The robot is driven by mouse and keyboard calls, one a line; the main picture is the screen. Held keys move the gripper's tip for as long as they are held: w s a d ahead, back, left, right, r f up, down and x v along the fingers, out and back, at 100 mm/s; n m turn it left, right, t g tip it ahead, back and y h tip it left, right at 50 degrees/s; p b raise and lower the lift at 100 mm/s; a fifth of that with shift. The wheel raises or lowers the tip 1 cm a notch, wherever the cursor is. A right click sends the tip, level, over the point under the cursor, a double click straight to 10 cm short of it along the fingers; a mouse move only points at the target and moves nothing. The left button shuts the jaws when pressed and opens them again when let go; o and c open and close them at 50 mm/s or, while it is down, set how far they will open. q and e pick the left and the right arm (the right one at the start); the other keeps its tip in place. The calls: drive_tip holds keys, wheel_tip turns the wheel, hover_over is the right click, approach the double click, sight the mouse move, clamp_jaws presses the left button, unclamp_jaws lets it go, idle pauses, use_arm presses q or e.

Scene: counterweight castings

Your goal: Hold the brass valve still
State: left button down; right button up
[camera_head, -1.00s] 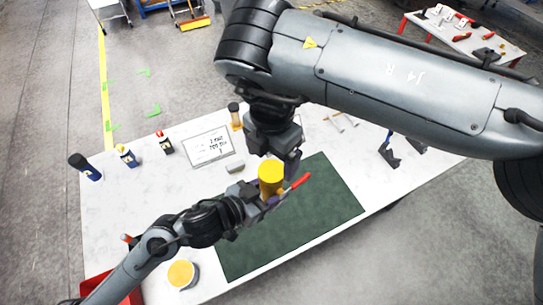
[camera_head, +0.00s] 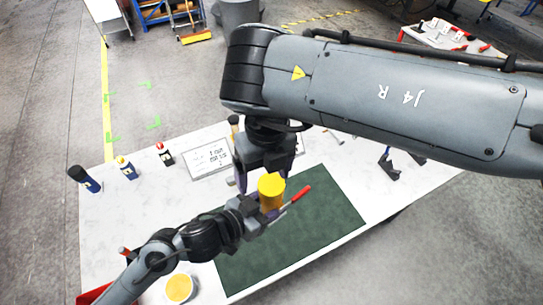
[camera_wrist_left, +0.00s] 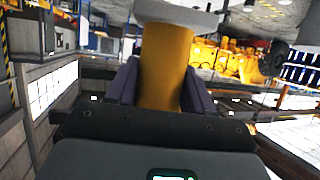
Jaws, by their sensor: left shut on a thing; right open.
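The brass valve (camera_head: 271,188) shows in the head view as a yellow upright cylinder over the green mat (camera_head: 300,235). My left gripper (camera_head: 268,212) is shut on it from the lower left. In the left wrist view the valve's golden body (camera_wrist_left: 166,66) stands between my two purple fingers, with a pale grey piece (camera_wrist_left: 180,13) across its top. My right gripper (camera_head: 263,177) is open just above and behind the valve, its fingers spread. I cannot tell whether it touches the valve.
A red-handled tool (camera_head: 302,193) lies right beside the valve. A yellow-topped tub (camera_head: 179,288) stands at the front left. The mat's right part is clear.

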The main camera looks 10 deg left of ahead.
sight(271, 184)
drive_tip(key=shift+w+d+r+t, duration=0.2)
drive_tip(key=shift+w+d+r, duration=0.15)
drive_tip(key=shift+r, duration=0.15)
drive_tip(key=shift+w+d+r+t, duration=0.2)
drive_tip(key=shift+w+d+r, duration=0.1)
drive_tip(key=shift+r, duration=0.15)
drive_tip(key=shift+w+r+h, duration=0.1)
drive_tip(key=shift+r+h, duration=0.2)
drive_tip(key=shift+r, duration=0.25)
drive_tip(key=shift+f, duration=4.05)
drive_tip(key=c, duration=1.1)
drive_tip(key=o, duration=1.2)
drive_tip(key=shift+o, duration=0.2)
